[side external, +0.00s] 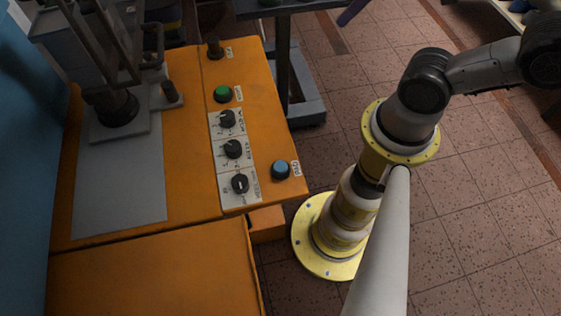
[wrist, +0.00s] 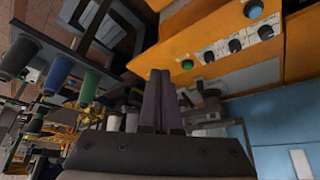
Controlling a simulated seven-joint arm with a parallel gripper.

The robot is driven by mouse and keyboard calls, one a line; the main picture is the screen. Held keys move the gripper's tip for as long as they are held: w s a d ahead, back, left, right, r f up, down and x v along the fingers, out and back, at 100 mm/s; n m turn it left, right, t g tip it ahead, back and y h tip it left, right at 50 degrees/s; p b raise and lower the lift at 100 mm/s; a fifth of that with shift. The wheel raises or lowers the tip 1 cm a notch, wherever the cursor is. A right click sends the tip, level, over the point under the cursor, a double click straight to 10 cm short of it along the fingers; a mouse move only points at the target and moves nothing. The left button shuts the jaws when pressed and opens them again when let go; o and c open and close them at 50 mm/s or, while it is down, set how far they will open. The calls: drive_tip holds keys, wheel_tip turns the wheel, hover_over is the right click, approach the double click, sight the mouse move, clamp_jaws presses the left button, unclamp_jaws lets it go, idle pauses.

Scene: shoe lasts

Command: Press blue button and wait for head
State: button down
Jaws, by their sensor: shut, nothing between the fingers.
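The blue button (side external: 281,169) sits near the front right corner of the orange machine panel (side external: 262,110). It also shows at the top right of the wrist view (wrist: 253,9). My gripper (wrist: 160,75) shows in the wrist view with its two purple fingers together and nothing between them. It is apart from the blue button, lower and to the left of it in that picture. In the side view a purple tip (side external: 352,12) at the top edge looks like my fingers, far from the button. The machine's head (side external: 112,105) stands above a grey plate at upper left.
A green button (side external: 222,93), three black knobs (side external: 232,149) and a dark knob (side external: 215,50) share the panel. A dark table (side external: 283,60) stands behind it. Racks with coloured cups (wrist: 58,72) fill the left of the wrist view. Tiled floor is open at right.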

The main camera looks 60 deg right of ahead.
drive_tip(key=w+a+m+t+y, duration=0.1)
drive_tip(key=w+a+m+t, duration=0.2)
drive_tip(key=w, duration=0.3)
drive_tip(key=n+g+y, duration=0.3)
drive_tip(key=n+y, duration=0.1)
drive_tip(key=y, duration=0.2)
hover_over(287, 165)
wheel_tip(287, 165, down, 9)
drive_tip(key=shift+r, duration=0.1)
drive_tip(key=shift+f, duration=4.35)
